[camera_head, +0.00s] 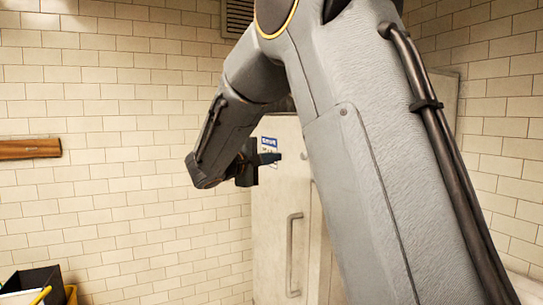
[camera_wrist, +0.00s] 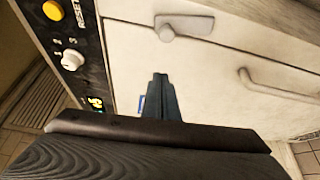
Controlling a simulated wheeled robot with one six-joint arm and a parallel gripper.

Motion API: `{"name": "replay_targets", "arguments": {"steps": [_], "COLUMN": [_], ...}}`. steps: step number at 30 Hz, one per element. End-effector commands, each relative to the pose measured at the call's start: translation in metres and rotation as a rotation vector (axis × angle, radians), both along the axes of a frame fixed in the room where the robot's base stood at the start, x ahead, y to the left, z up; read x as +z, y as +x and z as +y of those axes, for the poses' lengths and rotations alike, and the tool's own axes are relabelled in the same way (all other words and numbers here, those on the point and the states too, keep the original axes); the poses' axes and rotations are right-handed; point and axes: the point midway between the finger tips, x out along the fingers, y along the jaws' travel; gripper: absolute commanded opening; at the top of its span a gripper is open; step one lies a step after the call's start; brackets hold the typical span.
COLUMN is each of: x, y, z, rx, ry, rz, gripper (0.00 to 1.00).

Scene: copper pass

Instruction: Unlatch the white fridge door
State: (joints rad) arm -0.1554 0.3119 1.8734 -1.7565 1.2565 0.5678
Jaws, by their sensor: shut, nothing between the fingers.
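The white fridge door (camera_head: 270,215) stands behind my arm in the head view, and its pale face fills much of the wrist view (camera_wrist: 225,70). A grey latch (camera_wrist: 184,25) with a rounded end lies on the door at the top of the wrist view. A bar handle (camera_wrist: 282,86) is to its right; it also shows upright in the head view (camera_head: 291,255). My gripper (camera_head: 279,157) is shut and empty in front of the door's upper part. In the wrist view its fingertips (camera_wrist: 160,77) point towards the door, apart from the latch in the picture.
A control panel with a yellow button (camera_wrist: 53,10), a knob (camera_wrist: 71,60) and a lit display (camera_wrist: 94,102) borders the door. A blue-and-white label (camera_head: 268,143) is beside my gripper. A wooden rail (camera_head: 28,148) is on the tiled wall; a dark bin (camera_head: 30,282) stands lower left.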

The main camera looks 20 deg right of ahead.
Motion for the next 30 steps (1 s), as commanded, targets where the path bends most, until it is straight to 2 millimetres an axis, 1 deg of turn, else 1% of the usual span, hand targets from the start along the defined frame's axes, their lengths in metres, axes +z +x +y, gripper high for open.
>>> {"name": "replay_targets", "arguments": {"steps": [1, 9, 12, 18, 23, 30], "x": [0.001, -0.001, 0.002, 0.001, 0.001, 0.001], "y": [0.004, 0.028, 0.01, -0.007, -0.011, -0.011], "z": [-0.011, -0.056, -0.055, -0.057, -0.058, -0.058], "rx": [-0.004, -0.003, 0.0, 0.0, 0.0, 0.0], "ry": [0.0, 0.001, 0.002, 0.001, 0.002, 0.002], "rz": [0.003, 0.004, 0.003, 0.004, 0.001, 0.001], "gripper": [0.0, 0.0, 0.0, 0.0, 0.0, 0.0]}}
